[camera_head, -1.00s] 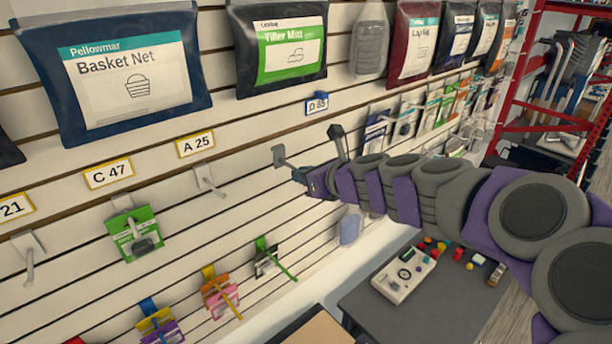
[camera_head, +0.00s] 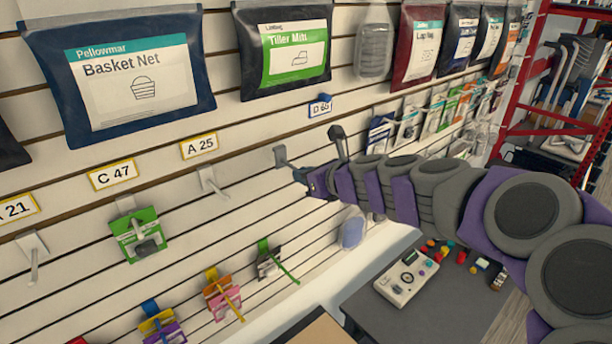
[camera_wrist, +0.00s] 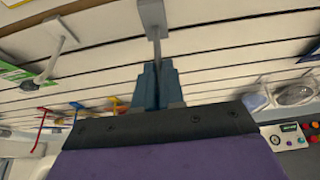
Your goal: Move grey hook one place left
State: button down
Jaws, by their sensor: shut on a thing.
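The grey hook (camera_head: 281,157) is at the slatted wall, below and left of the D 65 label (camera_head: 320,105). Its plate (camera_wrist: 151,14) shows at the top of the wrist view, with its rod running down into my jaws. My gripper (camera_wrist: 157,84) is shut on that rod; in the head view my gripper (camera_head: 308,183) is just right of the hook. I cannot tell whether the plate sits in a slot or is just clear of the wall. A paler empty hook (camera_head: 211,181) hangs to the left, below the A 25 label (camera_head: 199,146).
Left along the wall are a hook with a green pack (camera_head: 137,236) under C 47 and another empty hook (camera_head: 33,256). Lower hooks carry small colourful packs (camera_head: 222,293). Large pouches (camera_head: 137,75) hang above. A dark table (camera_head: 400,310) with a controller box stands below right.

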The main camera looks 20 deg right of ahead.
aim_at(291, 166)
jog(key=shift+w+a, duration=0.25)
jog(key=shift+w, duration=0.5)
jog(key=shift+w+a, duration=0.3)
jog(key=shift+w, duration=0.4)
jog(key=shift+w+a, duration=0.25)
jog(key=shift+w, duration=0.5)
dwell(2.9)
jog(key=shift+f, duration=0.4)
dwell(1.4)
jog(key=c, duration=1.3)
grip_release()
jog(key=shift+w+a+f, duration=0.1)
jog(key=shift+w, duration=0.15)
jog(key=shift+o, duration=0.6)
jog(key=shift+s+a, duration=0.1)
jog(key=shift+s, duration=0.05)
jog(key=shift+s, duration=0.1)
